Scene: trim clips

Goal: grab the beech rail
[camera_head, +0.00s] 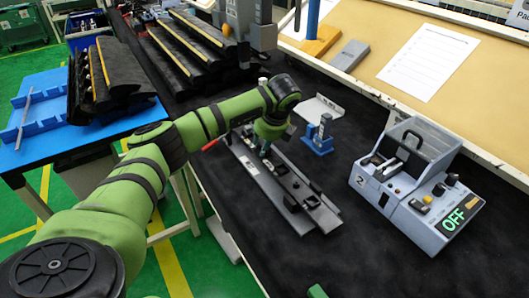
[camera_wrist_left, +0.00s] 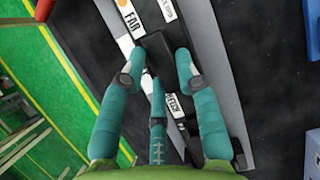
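A long grey fixture (camera_head: 262,181) lies on the black bench mat, with dark parts along it. In the left wrist view, a small white label that seems to read BEECH marks a dark rail (camera_wrist_left: 173,104), partly hidden by my fingers. A black block (camera_wrist_left: 158,48) rises at the fingertips. My left gripper (camera_head: 263,148) is over the far half of the fixture. Its teal fingers (camera_wrist_left: 158,62) are spread on either side of the block, with gaps showing; contact cannot be seen. My right gripper is not in view.
A blue stand (camera_head: 318,141) and a white bracket (camera_head: 320,107) sit just beyond the fixture. A grey device reading OFF (camera_head: 417,190) is to the right. Black racks (camera_head: 180,50) stand at the back left.

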